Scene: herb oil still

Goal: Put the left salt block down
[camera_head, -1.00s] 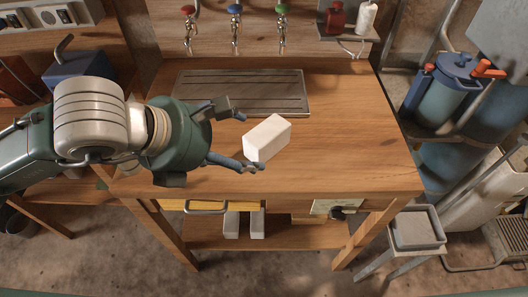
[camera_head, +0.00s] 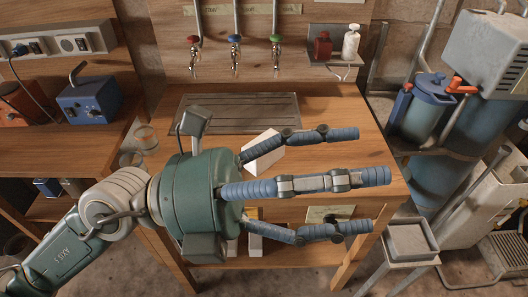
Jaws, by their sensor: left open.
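The white salt block (camera_head: 262,150) rests on the wooden workbench (camera_head: 345,118), in front of the dark slatted panel. My left gripper (camera_head: 362,180) reaches in from the lower left with its blue fingers spread and pointing right. It is open, with nothing between the fingers. It is nearer to the camera than the block, and its upper finger and palm hide part of the block. My right gripper is not in view.
The dark slatted panel (camera_head: 240,113) lies at the bench's back, below several taps (camera_head: 235,58). Pale blocks (camera_head: 254,243) stand on the lower shelf, partly hidden by my gripper. A blue-lidded vessel (camera_head: 425,105) stands at right. The bench's right part is clear.

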